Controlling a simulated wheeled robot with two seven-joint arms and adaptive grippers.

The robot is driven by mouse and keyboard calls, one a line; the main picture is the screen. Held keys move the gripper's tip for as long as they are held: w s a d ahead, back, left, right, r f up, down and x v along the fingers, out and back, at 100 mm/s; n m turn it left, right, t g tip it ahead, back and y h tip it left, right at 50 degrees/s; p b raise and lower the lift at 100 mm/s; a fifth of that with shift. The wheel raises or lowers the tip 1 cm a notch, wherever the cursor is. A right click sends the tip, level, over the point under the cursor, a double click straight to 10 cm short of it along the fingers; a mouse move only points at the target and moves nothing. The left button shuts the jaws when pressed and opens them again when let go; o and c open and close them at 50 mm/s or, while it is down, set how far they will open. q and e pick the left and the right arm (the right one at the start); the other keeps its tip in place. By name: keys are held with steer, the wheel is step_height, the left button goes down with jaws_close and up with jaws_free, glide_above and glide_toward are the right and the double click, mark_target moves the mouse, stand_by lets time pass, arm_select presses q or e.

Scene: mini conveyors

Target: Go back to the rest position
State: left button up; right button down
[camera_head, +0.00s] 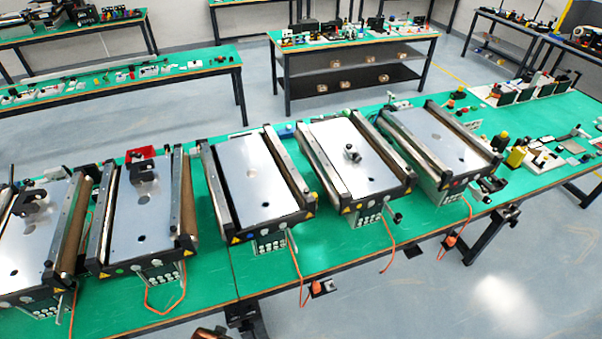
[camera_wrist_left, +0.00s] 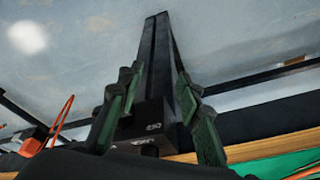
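The wrist view is turned toward the floor and the table's edge. In the head view several mini conveyors stand in a row on a green table: one at far left (camera_head: 28,250), a second (camera_head: 135,228), a middle one (camera_head: 250,180), a fourth (camera_head: 345,150) and a right one (camera_head: 430,135).
The green table (camera_head: 215,300) runs across the head view, with orange cables (camera_head: 297,270) hanging over its front edge. Small parts, including a yellow bottle (camera_head: 516,156), crowd its right end. The floor (camera_head: 480,290) in front at right is clear. Other workbenches (camera_head: 350,42) stand behind.

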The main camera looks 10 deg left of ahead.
arm_select(q)
steer(key=s+d+f+g+b, duration=0.15)
steer(key=s+f, duration=0.25)
steer(key=f, duration=0.9)
steer(key=s+a+f+b, duration=0.1)
steer(key=s+f+b, duration=0.3)
steer(key=f, duration=0.9)
steer(key=s+f+m+b, duration=0.1)
steer(key=s+f, duration=1.2)
steer(key=s, duration=0.2)
steer(key=shift+d, duration=0.2)
steer(key=shift+s+g, duration=0.1)
steer(key=shift+g, duration=0.15)
steer(key=shift+c, duration=0.5)
